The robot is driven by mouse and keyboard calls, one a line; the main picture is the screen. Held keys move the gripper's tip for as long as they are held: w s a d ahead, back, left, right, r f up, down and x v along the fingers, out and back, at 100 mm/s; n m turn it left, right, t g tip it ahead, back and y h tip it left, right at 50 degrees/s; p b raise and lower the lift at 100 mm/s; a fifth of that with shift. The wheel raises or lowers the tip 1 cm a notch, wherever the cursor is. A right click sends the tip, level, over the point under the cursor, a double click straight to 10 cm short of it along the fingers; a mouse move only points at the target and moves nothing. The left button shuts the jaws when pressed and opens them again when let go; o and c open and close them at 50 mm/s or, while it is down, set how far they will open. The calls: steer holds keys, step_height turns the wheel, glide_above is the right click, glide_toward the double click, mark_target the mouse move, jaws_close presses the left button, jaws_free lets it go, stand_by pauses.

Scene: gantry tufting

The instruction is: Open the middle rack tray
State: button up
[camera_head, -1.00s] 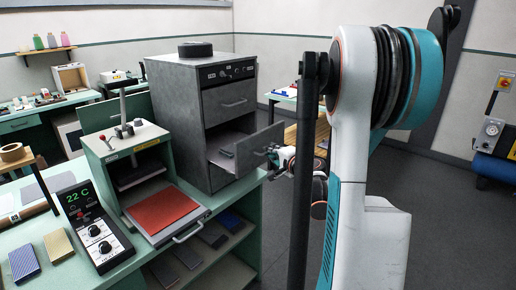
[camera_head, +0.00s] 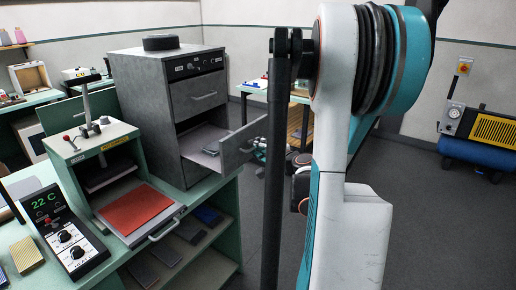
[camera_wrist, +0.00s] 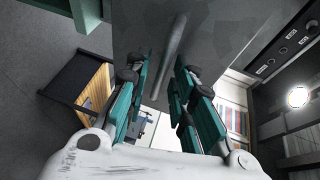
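The grey rack (camera_head: 150,110) stands on the green bench. Its upper tray (camera_head: 200,97) is shut. The tray below it (camera_head: 203,140) is pulled out, and a small dark flat item (camera_head: 210,149) lies inside. In the wrist view the tray's grey front (camera_wrist: 225,30) fills the top, with its bar handle (camera_wrist: 172,50) running down between my fingers. My gripper (camera_wrist: 157,88) is open, its two teal-and-black fingers apart on either side of the handle; I see no clear contact. In the head view a dark post hides much of the gripper.
A green press with a red pad (camera_head: 135,209) and a controller reading 22 C (camera_head: 67,232) sit left of the rack. A wooden-topped table (camera_head: 297,122) stands behind. A blue compressor (camera_head: 478,150) is at the right. Floor there is clear.

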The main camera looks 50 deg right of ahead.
steer(key=shift+s, duration=0.1)
steer(key=v, duration=1.2)
stand_by(0.4)
